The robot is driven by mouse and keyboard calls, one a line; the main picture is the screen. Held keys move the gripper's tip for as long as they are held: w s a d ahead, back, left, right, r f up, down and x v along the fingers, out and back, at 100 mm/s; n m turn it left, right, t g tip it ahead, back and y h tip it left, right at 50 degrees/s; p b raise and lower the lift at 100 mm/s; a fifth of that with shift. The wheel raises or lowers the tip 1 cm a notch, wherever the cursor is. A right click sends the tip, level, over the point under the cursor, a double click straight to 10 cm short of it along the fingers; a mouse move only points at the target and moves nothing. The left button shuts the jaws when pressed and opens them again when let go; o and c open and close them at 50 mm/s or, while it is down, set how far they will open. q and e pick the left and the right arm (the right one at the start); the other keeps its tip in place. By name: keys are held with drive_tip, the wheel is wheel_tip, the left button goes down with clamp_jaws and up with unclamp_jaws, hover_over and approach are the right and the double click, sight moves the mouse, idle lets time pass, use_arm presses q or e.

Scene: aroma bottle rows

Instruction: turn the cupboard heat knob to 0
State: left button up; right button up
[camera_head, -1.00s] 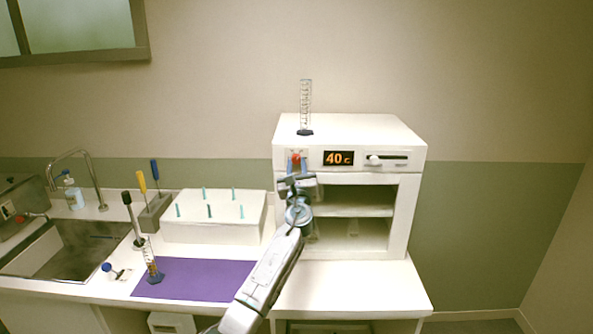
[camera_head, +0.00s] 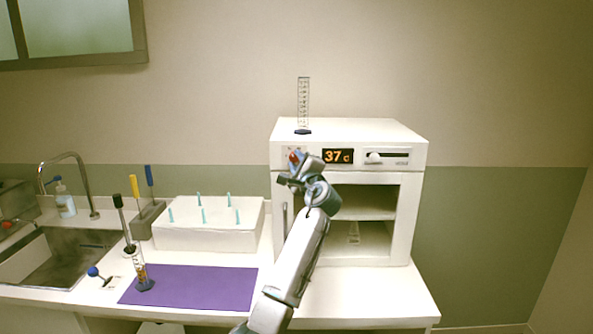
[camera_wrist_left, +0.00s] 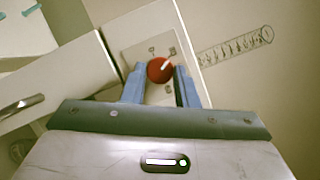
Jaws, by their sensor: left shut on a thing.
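The white cupboard (camera_head: 352,133) stands on the counter, and its orange display (camera_head: 338,156) reads 37 C. The red heat knob (camera_head: 294,157) is on the front panel, left of the display. In the left wrist view the knob (camera_wrist_left: 160,70) shows a white pointer mark toward the upper right, with small marks around it on a pale plate. My left gripper (camera_head: 297,165) is at the knob, and in the wrist view its blue fingers (camera_wrist_left: 160,80) are shut on it from both sides. My right gripper is not in view.
A white slider (camera_head: 375,158) is right of the display. A graduated cylinder (camera_head: 303,105) stands on top of the cupboard. To the left are a white rack (camera_head: 205,226) with teal pegs, a purple mat (camera_head: 190,288) and a sink (camera_head: 55,258). The cupboard's front is open.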

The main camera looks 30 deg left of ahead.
use_arm(q)
drive_tip(key=n+g+b, duration=0.1)
drive_tip(key=n, duration=0.2)
drive_tip(key=n+g+h, duration=0.1)
drive_tip(key=n, duration=0.1)
drive_tip(key=shift+r+n, duration=0.15)
drive_tip(key=shift+n, duration=0.15)
drive_tip(key=n+h, duration=0.1)
drive_tip(key=n+b, duration=0.1)
drive_tip(key=n, duration=0.1)
drive_tip(key=shift+r+n+g+h, duration=0.2)
drive_tip(key=shift+n+g+h, duration=0.1)
drive_tip(key=shift+h, duration=0.1)
drive_tip(key=shift+n+h, duration=0.4)
drive_tip(key=shift+n, duration=0.5)
drive_tip(key=o, duration=1)
drive_tip(key=shift+r, duration=0.1)
